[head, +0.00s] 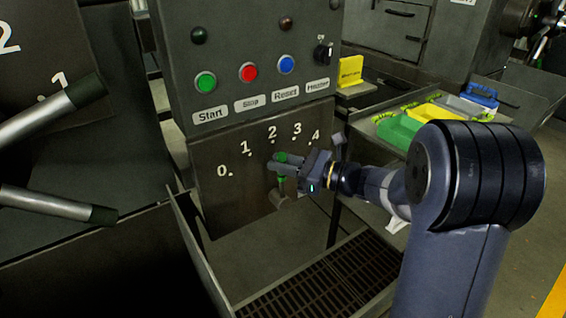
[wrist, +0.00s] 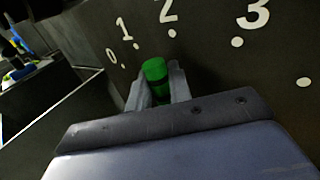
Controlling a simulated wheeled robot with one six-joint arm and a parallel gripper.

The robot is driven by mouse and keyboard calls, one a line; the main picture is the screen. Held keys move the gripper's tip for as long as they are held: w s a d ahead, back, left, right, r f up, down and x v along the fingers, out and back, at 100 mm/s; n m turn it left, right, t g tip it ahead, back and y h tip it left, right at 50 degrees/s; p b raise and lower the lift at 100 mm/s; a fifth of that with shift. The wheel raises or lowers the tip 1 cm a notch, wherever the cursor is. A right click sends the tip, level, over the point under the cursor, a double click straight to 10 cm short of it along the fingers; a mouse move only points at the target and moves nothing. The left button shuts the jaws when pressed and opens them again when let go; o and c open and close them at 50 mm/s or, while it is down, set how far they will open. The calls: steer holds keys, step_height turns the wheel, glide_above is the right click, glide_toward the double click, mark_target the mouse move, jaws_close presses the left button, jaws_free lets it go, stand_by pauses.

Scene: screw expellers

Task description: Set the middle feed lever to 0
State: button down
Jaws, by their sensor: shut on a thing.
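The middle feed lever (head: 281,181) has a green grip and a pivot low on the dark dial plate (head: 240,192), marked 0 to 4 in white. It stands roughly upright, under the 2 mark. My gripper (head: 276,163) reaches in from the right and is shut on the green grip. In the wrist view, the green end of the lever (wrist: 154,70) sits between the two fingers of my gripper (wrist: 158,92), near the dot of the 2. The 0 mark (head: 222,171) is to the left. Part of the lever is hidden by the fingers.
Above the dial is a panel with Start (head: 205,82), Stop (head: 247,72) and Reset (head: 286,65) buttons and a Heater knob (head: 323,53). A grated trough (head: 318,283) lies below; bins (head: 400,130) stand right.

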steer(key=shift+s+a+f+n+h, duration=0.1)
steer(key=shift+s+a+n+h, duration=0.6)
steer(key=shift+a, duration=0.3)
steer(key=a+n, duration=0.1)
steer(key=s+a+f+n+h+b, duration=0.1)
steer(key=s+a+n+h+b, duration=0.1)
steer(key=shift+s+a+f, duration=0.2)
steer(key=shift+f, duration=0.15)
steer(key=shift+s+a+f+n+h+b, duration=0.6)
steer(key=shift+a+f+n+h+b, duration=0.25)
steer(key=shift+a+h+b, duration=0.1)
steer(key=c, duration=1.6)
jaws_free()
steer(key=v, duration=1)
steer(key=shift+s+d+p, duration=0.25)
steer(key=shift+d+p, duration=0.1)
steer(key=shift+p, duration=0.05)
